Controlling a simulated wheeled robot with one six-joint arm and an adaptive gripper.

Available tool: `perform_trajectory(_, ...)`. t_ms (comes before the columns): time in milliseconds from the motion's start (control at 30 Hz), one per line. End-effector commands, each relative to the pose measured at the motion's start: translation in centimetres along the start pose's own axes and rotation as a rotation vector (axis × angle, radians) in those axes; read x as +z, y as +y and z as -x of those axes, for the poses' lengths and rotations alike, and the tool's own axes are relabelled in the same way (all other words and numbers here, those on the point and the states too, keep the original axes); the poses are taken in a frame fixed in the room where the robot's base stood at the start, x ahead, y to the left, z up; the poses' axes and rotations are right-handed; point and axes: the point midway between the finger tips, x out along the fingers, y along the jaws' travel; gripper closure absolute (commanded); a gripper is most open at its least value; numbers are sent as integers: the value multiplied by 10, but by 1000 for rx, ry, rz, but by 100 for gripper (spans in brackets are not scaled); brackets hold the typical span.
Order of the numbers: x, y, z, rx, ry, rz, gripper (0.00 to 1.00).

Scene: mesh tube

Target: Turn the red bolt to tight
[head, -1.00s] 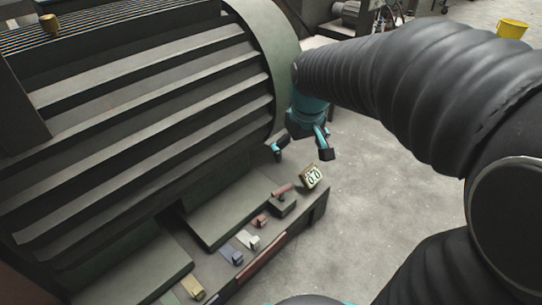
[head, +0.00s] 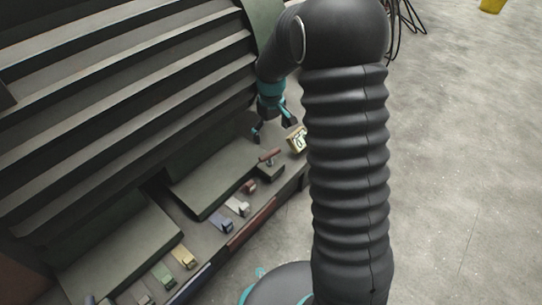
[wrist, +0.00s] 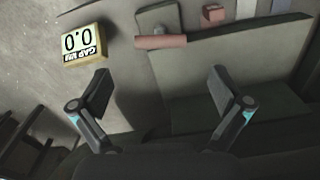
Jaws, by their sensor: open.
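The red bolt (head: 269,155) shows as a red crossbar on a short stem above a dark block (head: 270,173) at the motor's foot. In the wrist view the red bar (wrist: 160,42) lies sideways, ahead of my fingertips and between their lines. My gripper (head: 272,130) is open and empty, just above and behind the bar in the head view. In the wrist view the two fingers of my gripper (wrist: 160,92) are wide apart, not touching the bar. The bolt's threads are hidden.
A yellow-framed display (head: 297,140) beside the bolt reads 0.0; the wrist view shows "GAP MM" on the display (wrist: 84,44). A small red block (head: 249,187), a white one (head: 238,207) and other coloured ones line the base. The big ribbed housing (head: 110,90) stands close at left.

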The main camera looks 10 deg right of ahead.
Motion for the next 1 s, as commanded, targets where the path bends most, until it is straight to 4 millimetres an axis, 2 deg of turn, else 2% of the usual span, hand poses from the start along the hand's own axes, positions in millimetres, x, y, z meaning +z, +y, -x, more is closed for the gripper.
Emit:
perform_trajectory(100,1,-1,-26,-2,-5,0,0)
perform_trajectory(300,1,0,-63,-2,-4,0,0)
perform_trajectory(500,1,0,-92,-1,-2,-1,0)
perform_trajectory(700,0,0,-105,0,0,-1,0)
perform_trajectory(1000,0,0,-106,0,0,-1,0)
